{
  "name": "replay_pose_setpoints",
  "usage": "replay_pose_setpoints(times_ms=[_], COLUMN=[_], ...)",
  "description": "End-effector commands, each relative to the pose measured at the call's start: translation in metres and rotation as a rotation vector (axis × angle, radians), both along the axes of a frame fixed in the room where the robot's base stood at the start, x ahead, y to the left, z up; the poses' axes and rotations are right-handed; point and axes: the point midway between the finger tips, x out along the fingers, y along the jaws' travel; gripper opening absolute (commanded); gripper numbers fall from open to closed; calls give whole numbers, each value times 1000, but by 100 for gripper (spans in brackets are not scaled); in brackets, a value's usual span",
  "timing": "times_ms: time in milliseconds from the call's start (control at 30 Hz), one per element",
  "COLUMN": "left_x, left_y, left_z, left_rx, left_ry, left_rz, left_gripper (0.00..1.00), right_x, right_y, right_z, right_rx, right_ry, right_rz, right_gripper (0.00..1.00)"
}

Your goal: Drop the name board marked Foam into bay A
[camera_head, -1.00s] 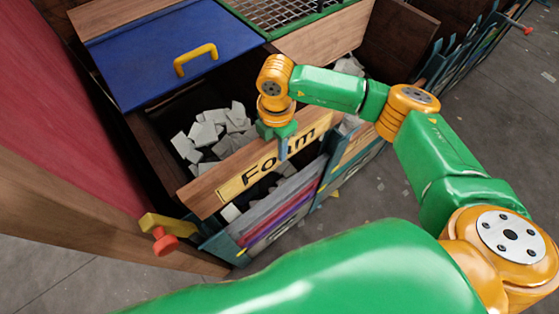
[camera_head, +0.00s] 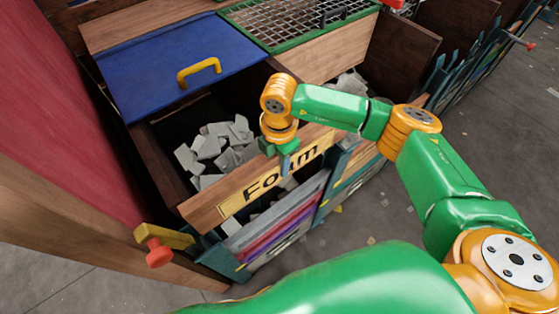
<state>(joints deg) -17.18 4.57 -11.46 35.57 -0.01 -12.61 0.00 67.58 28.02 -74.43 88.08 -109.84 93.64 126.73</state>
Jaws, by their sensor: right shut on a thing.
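The Foam name board (camera_head: 232,197) is a wooden plank with a yellow label and black letters. It sits along the front of the bay, above a slotted rack (camera_head: 237,262) that holds several coloured boards. My right gripper (camera_head: 286,163) points down and is shut on the board's upper edge near its middle, covering part of the lettering. I cannot tell whether the board rests in a slot or hangs free. No bay marking A is readable. My left gripper is not in view.
Grey foam-like chunks (camera_head: 211,150) fill the bay behind the board. A blue lid (camera_head: 150,62) with a yellow handle (camera_head: 198,71) covers its back. A green-framed mesh (camera_head: 285,20) is beyond. A yellow latch with a red knob (camera_head: 159,256) juts out at the left.

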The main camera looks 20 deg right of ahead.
Motion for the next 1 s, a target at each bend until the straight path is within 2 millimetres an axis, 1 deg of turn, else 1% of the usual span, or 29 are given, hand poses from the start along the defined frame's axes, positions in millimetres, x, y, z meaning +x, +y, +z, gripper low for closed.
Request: replay_pose_setpoints(times_ms=[300, 1000], left_x=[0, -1], left_y=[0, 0], left_z=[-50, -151], left_rx=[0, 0], left_ry=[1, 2], left_rz=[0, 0], left_gripper=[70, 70], right_x=[0, 0], right_y=[0, 0], right_z=[-56, -177], right_rx=[1, 0], right_ry=[-1, -1], right_rz=[0, -1], right_gripper=[0, 0])
